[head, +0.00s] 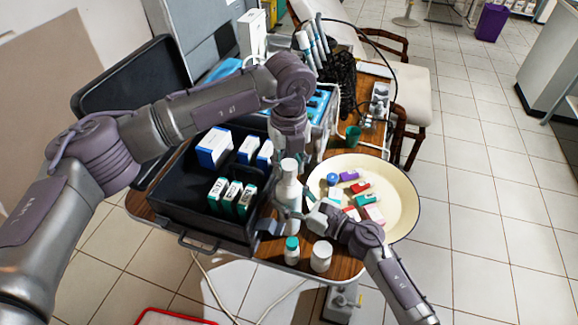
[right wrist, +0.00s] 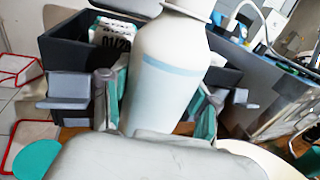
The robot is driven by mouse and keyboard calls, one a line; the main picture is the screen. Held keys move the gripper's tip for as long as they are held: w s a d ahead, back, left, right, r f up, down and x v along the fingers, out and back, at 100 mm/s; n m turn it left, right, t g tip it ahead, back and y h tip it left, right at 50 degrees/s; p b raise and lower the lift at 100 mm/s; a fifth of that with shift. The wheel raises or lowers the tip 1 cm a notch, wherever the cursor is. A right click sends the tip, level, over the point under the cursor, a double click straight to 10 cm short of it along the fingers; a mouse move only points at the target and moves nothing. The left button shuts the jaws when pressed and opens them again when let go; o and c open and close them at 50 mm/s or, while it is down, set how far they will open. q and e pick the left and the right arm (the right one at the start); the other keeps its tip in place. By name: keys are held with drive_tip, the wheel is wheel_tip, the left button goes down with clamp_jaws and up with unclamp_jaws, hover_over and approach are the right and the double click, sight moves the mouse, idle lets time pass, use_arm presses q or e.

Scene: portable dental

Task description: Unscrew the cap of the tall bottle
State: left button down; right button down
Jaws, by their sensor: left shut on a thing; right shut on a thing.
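The tall bottle (head: 288,192) is white and stands upright near the middle of the head view, between the black case and the round basin. Its white cap (head: 289,164) is at the top, directly under my left gripper (head: 289,156), which comes down from above and is shut on it. My right gripper (head: 290,208) comes from the lower right and is shut on the bottle's body. In the right wrist view the bottle (right wrist: 165,75) shows a pale blue band, with fingers on both sides. The cap's top is out of that view.
A small bottle with a teal cap (head: 291,250) and a white jar (head: 321,257) stand close in front. A cream basin (head: 408,205) with several small boxes is right. The black case (head: 190,222) holds several boxes on the left. A green cup (head: 352,136) stands behind.

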sight(289, 164)
use_arm(q)
drive_tip(key=shift+r, duration=0.1)
drive_tip(key=shift+r, duration=1.95)
use_arm(e)
drive_tip(key=shift+c, duration=1)
unclamp_jaws()
